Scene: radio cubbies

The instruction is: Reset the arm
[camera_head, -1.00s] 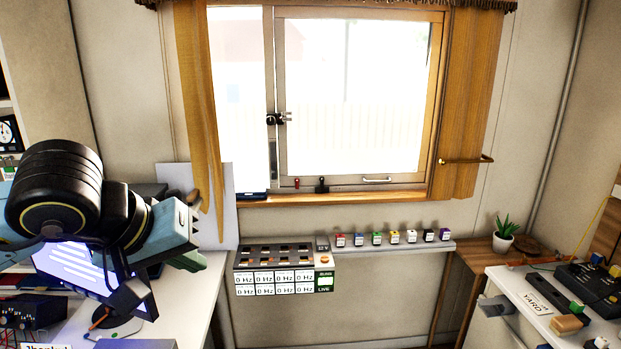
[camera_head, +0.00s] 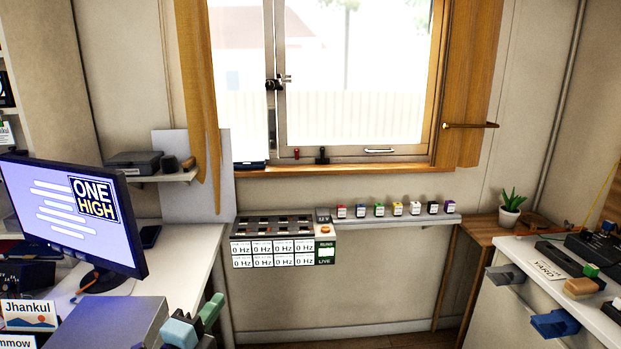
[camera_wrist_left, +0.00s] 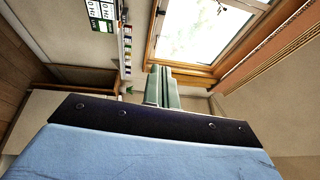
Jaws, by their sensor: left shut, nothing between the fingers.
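My left gripper (camera_head: 211,309) shows low in the camera_head view, at the bottom edge left of centre, with pale blue and green parts. Most of its arm is out of that view. In the left wrist view its two green fingers (camera_wrist_left: 161,88) lie together, shut with nothing between them. The gripper is in front of the white desk (camera_head: 190,255) and touches nothing that I can see. My right gripper is not in view.
A monitor (camera_head: 75,215) reading "ONE HIGH" stands on the desk. A slotted panel with Hz labels (camera_head: 273,245) and a shelf (camera_head: 400,219) with several coloured blocks are under the window. A plant (camera_head: 511,208) and a cluttered bench (camera_head: 530,262) are at right.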

